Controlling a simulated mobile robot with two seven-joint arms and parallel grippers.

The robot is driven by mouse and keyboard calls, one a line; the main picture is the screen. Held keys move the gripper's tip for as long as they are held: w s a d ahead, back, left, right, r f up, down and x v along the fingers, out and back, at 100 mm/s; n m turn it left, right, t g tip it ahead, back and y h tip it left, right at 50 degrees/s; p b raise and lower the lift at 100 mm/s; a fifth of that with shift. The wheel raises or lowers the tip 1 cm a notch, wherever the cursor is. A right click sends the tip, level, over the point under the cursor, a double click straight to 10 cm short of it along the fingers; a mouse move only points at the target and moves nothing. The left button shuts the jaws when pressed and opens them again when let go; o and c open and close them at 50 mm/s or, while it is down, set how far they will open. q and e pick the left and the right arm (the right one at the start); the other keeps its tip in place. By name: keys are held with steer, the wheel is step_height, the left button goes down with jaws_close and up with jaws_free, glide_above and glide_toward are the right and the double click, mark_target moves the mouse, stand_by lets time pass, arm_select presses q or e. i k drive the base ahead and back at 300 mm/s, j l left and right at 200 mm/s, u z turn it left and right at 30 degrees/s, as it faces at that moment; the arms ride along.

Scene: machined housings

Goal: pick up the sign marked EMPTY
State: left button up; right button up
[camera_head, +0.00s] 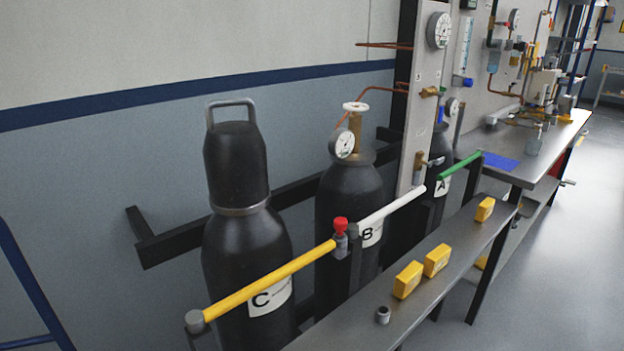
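No lettering reading EMPTY can be made out in the head view. Two yellow blocks stand close together on the narrow grey shelf, a nearer one (408,280) and a farther one (436,260). A third yellow block (485,209) stands near the shelf's far end. Any marking on these blocks is too small or turned away to read. Neither my left nor my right gripper is in view.
Black gas cylinders C (245,250), B (350,205) and A (437,165) stand behind yellow (270,280), white (392,208) and green (460,165) bars. The narrow shelf (455,232) runs in front. A small dark cap (383,314) sits near its front end. Open floor (560,270) lies right.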

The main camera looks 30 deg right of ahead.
mark_target(406, 282)
steer(key=j+z, duration=0.1)
steer(key=z, duration=0.35)
steer(key=k+j+z, duration=0.1)
steer(key=z, duration=0.75)
steer(key=k+j+z, duration=0.1)
steer(key=z, duration=0.35)
steer(key=i+l+u, duration=0.1)
steer(key=l, duration=0.3)
steer(key=i+l, duration=0.15)
steer(key=l, duration=0.3)
steer(key=i+l+u, duration=0.15)
steer(key=l, duration=0.3)
